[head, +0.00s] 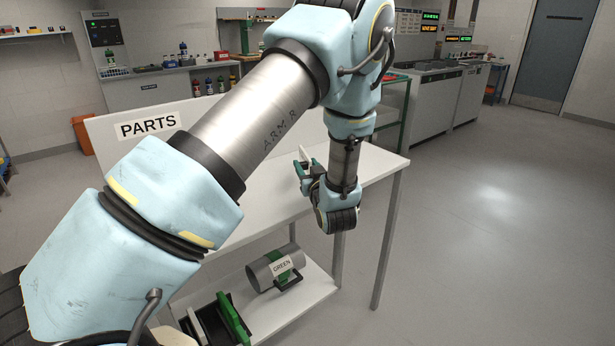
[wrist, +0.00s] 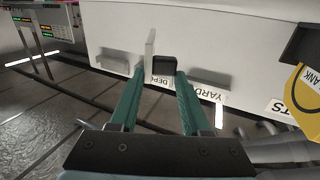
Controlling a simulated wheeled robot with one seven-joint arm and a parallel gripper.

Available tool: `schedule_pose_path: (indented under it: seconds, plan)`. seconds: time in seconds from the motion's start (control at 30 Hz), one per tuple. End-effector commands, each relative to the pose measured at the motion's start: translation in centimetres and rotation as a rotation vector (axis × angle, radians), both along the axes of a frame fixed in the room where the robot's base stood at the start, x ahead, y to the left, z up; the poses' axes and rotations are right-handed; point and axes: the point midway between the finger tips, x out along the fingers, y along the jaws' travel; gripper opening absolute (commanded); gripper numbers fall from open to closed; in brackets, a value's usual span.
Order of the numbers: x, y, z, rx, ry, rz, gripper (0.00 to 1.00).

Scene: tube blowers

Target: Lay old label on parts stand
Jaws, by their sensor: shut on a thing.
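My gripper (head: 303,168) hangs over the right part of the white parts stand (head: 372,162), which bears a "PARTS" sign (head: 148,124). Its green fingers are shut on a thin white plate, the old label (head: 305,154), which stands on edge. In the wrist view, my gripper (wrist: 160,72) has the white plate (wrist: 150,48) at its fingertips, with a dark block beside it. Whether the plate touches the stand I cannot tell. The plate's face and any lettering on it cannot be read. My arm hides much of the stand's top in the head view.
On the lower shelf lie a grey cylinder (head: 262,270) tagged "GREEN" and a green-and-black item (head: 232,318). In the wrist view, cards reading "YARD" (wrist: 207,93) and partly "DEP" show beyond the fingers. The stand's visible right end is bare. Open floor lies to its right.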

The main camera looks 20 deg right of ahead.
Motion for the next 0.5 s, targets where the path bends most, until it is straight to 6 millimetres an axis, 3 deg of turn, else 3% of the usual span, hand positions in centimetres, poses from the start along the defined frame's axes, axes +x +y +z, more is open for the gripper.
schedule_pose_path:
  seconds: [0.3,0.5]
  plan:
    - [0.0,0.0,-3.5,0.0,0.001,0.0,0.0]
    - [0.0,0.0,-4.4,-0.002,0.0,0.0,0.0]
